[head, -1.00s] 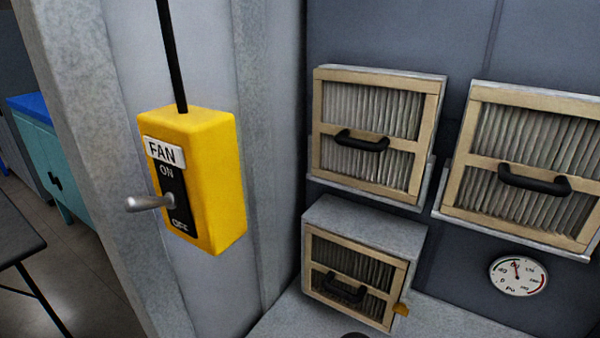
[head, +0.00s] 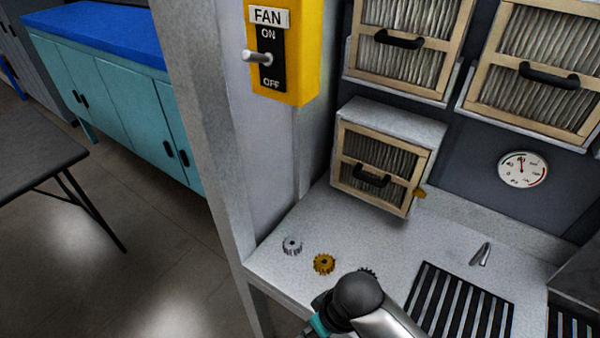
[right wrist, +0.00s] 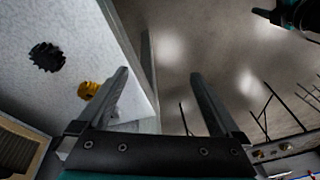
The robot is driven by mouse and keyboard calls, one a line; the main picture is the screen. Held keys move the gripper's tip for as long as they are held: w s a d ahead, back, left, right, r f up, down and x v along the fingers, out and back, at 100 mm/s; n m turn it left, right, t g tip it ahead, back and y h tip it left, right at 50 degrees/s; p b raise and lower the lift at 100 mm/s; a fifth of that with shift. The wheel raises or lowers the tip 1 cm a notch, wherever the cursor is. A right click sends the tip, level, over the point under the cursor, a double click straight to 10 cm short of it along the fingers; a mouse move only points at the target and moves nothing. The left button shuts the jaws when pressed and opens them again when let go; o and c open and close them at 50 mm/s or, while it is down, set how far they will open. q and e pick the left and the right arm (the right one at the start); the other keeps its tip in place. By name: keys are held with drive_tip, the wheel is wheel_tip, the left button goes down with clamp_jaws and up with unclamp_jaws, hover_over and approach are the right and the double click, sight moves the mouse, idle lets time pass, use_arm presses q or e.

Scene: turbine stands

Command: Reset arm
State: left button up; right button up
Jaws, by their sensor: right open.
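My right gripper (right wrist: 159,73) is open in the right wrist view, its two dark fingers apart with nothing between them. It is beside the edge of the grey bench top, with the floor showing beyond. In the head view, an arm of mine (head: 355,305) enters at the bottom, in front of the bench; its gripper is not visible there. A black and teal part (right wrist: 290,14) at the top right of the wrist view looks like my other arm. My left gripper cannot be made out.
On the bench (head: 290,270) lie a silver gear (head: 292,246), a golden gear (head: 324,264) and a partly hidden dark gear (head: 368,272). A black grille (head: 457,309) is to their right. A yellow fan switch box (head: 309,50) hangs above. A dark table (head: 35,160) stands left.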

drive_tip(key=s+d+r+m+t+h, duration=0.2)
drive_tip(key=s+d+r+m, duration=0.45)
drive_tip(key=d, duration=0.65)
wheel_tip(320, 180, down, 29)
drive_tip(key=s+n+b, duration=0.2)
drive_tip(key=s+b, duration=0.1)
drive_tip(key=b, duration=0.7)
use_arm(q)
wheel_tip(320, 180, down, 21)
drive_tip(key=s+a+b, duration=0.1)
drive_tip(key=s+b, duration=0.1)
drive_tip(key=b, duration=0.8)
drive_tip(key=shift+a+b, duration=0.15)
drive_tip(key=shift+b, duration=0.25)
use_arm(e)
drive_tip(key=s+d+f+g, duration=0.1)
drive_tip(key=s+f, duration=0.6)
drive_tip(key=f, duration=0.6)
drive_tip(key=s+d+f+g, duration=0.1)
drive_tip(key=s+f, duration=0.7)
drive_tip(key=f, duration=0.5)
drive_tip(key=shift+s+d+f+h, duration=0.2)
drive_tip(key=shift+s+h, duration=0.1)
